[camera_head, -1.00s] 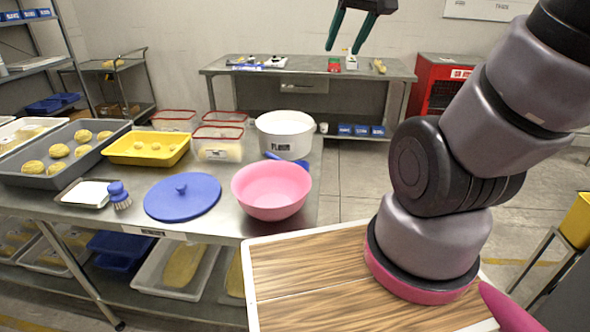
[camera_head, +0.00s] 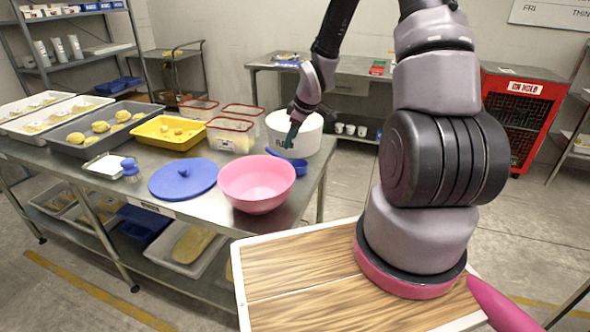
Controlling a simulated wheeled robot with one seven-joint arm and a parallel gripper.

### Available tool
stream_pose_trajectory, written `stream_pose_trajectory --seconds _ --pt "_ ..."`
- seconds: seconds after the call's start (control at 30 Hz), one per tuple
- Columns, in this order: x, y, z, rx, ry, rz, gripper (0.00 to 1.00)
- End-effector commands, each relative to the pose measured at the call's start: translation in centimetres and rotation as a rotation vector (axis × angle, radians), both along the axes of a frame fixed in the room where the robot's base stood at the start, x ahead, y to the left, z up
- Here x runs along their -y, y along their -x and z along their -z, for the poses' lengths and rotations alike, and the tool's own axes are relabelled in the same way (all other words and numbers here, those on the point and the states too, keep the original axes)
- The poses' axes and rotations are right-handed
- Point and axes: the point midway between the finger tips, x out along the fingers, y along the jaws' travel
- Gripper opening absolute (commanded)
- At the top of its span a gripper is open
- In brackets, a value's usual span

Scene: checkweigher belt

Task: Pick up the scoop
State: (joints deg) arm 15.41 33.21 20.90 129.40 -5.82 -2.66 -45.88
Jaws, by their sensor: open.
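The blue scoop (camera_head: 297,165) lies on the steel table behind the pink bowl (camera_head: 257,184), in front of the white flour bin (camera_head: 309,142). Its handle points to the upper left, and the bowl hides part of it. The gap between fingers and scoop is hard to judge.
A blue lid (camera_head: 184,179) lies left of the pink bowl. Red-rimmed tubs (camera_head: 231,136) and a yellow tray (camera_head: 170,133) stand farther left. The steel table (camera_head: 139,193) has little bare room around the scoop. A red cabinet (camera_head: 519,118) stands at the right.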

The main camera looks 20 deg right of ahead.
Motion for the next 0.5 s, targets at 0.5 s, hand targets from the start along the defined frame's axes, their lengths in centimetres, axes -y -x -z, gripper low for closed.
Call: stream_pose_trajectory --seconds 0.5 --pt "-1.4 -2.0 5.8 0.0 -0.002 -0.013 0.58"
